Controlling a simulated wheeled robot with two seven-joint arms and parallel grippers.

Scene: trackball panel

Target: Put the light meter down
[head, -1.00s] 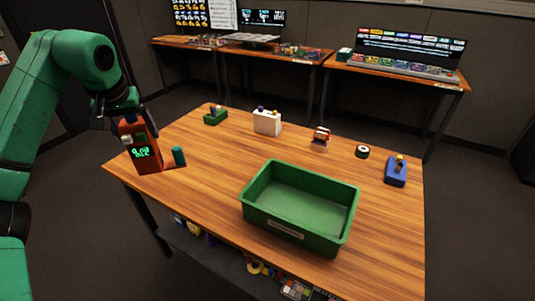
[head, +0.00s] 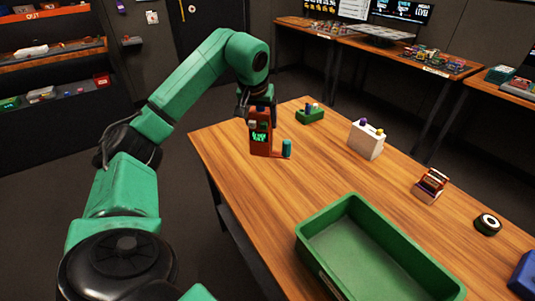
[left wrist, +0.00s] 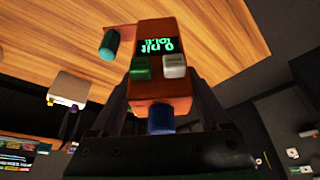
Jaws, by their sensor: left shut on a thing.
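The light meter (head: 260,143) is an orange-red upright box with a green-lit display. A teal cylinder (head: 287,148) stands at its foot on the right. My left gripper (head: 259,113) is shut on the meter's upper part, upright at the table's far left edge. I cannot tell whether its base touches the wood. In the left wrist view the meter (left wrist: 160,75) sits between the fingers (left wrist: 162,110), with a green and a white button and a blue knob showing. My right gripper is not in view.
On the wooden table (head: 245,187) stand a green block with pegs (head: 310,115), a white box (head: 366,140), a red-and-cream item (head: 431,185), a black ring-shaped item (head: 487,224), a blue item (head: 524,275) and a green bin (head: 325,254). The wood between meter and bin is clear.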

